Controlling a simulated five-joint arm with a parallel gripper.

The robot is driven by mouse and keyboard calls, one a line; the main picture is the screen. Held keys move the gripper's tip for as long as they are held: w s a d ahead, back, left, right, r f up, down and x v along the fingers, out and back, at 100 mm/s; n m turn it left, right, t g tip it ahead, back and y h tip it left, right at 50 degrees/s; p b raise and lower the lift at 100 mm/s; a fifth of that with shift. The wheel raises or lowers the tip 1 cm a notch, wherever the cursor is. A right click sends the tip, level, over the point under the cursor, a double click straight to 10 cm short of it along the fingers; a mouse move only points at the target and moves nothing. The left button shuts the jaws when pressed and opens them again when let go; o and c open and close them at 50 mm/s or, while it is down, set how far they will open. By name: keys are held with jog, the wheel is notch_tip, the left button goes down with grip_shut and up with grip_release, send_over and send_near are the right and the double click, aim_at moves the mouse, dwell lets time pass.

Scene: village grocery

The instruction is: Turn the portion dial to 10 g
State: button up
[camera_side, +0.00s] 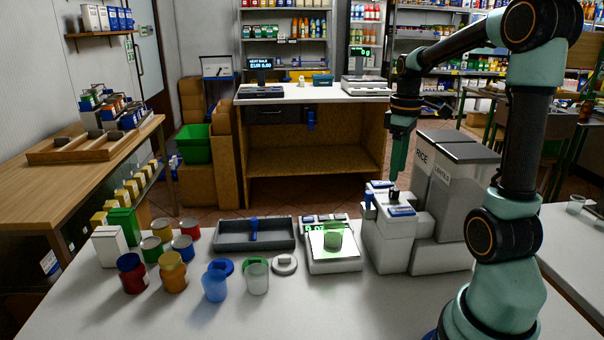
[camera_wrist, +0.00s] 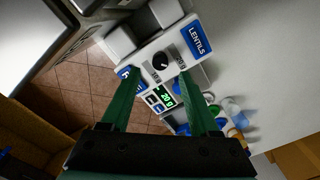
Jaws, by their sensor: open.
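The portion dial is a round black knob (camera_wrist: 162,63) on the light top panel of the dispenser (camera_side: 388,243). Small printed marks sit beside it, too small to read surely. The knob's pointer direction is hard to make out. A green display (camera_wrist: 164,97) near it seems to read 20. A blue LENTILS label (camera_wrist: 197,37) is on the same panel. My gripper (camera_wrist: 158,77) is open, its green fingers on either side of the view below the knob, with nothing between them. In the side view my gripper (camera_side: 393,184) points down just above the dial; contact cannot be told.
RICE and LENTILS bins (camera_side: 460,180) rise behind the dispenser, close to my arm. A blue lever (camera_side: 369,198) stands at its left. A scale (camera_side: 333,260) with a green-lit cup is beside it. Jars, cups and a grey tray (camera_side: 272,246) fill the table's left side.

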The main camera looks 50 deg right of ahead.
aim_at(395, 189)
jog(key=shift+f, duration=2.6)
grip_shut()
